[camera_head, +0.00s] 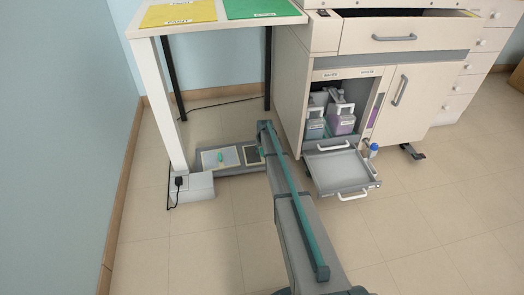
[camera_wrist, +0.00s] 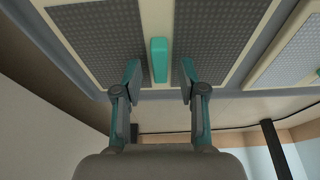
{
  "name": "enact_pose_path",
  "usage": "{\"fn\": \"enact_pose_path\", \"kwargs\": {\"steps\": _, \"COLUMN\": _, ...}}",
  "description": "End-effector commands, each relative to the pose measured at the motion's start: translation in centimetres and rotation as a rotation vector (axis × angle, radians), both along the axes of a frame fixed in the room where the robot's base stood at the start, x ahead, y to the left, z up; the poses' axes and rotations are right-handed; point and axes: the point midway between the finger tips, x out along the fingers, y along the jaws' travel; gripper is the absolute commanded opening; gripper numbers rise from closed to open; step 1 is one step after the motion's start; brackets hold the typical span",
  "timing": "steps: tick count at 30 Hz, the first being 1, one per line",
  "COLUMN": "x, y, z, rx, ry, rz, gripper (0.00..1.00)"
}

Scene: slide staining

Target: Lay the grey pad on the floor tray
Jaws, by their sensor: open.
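The grey pad (camera_wrist: 210,50) shows in the wrist view as two dark, dimpled patches on a cream backing, with an upright teal grip (camera_wrist: 159,60) between them. It also shows at the right part of the floor tray (camera_head: 252,154) in the head view, partly hidden by my arm. It appears to lie flat in the tray. My gripper (camera_wrist: 160,80) is open, with one finger on each side of the teal grip and a gap visible on both sides. My fingers are hidden in the head view.
A lighter pad (camera_head: 212,162) with a green grip lies beside it in the tray. A table leg (camera_head: 160,100) and a white box (camera_head: 193,187) stand at the left. An open drawer (camera_head: 338,172) juts from the cabinet at right. Front floor is clear.

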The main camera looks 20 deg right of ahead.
Motion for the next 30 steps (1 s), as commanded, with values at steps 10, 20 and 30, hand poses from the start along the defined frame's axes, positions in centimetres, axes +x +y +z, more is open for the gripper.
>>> {"fn": "enact_pose_path", "kwargs": {"steps": 10, "x": -1.9, "y": 0.4, "z": 6.0, "rx": 0.0, "ry": -0.001, "rz": 0.0, "gripper": 0.41}}
{"fn": "enact_pose_path", "kwargs": {"steps": 20, "x": -3.2, "y": 0.8, "z": 10.6, "rx": 0.0, "ry": 0.0, "rz": 0.0, "gripper": 0.41}}
{"fn": "enact_pose_path", "kwargs": {"steps": 30, "x": -10.4, "y": 5.9, "z": 9.0, "rx": 0.041, "ry": 0.125, "rz": 0.025, "gripper": 0.41}}
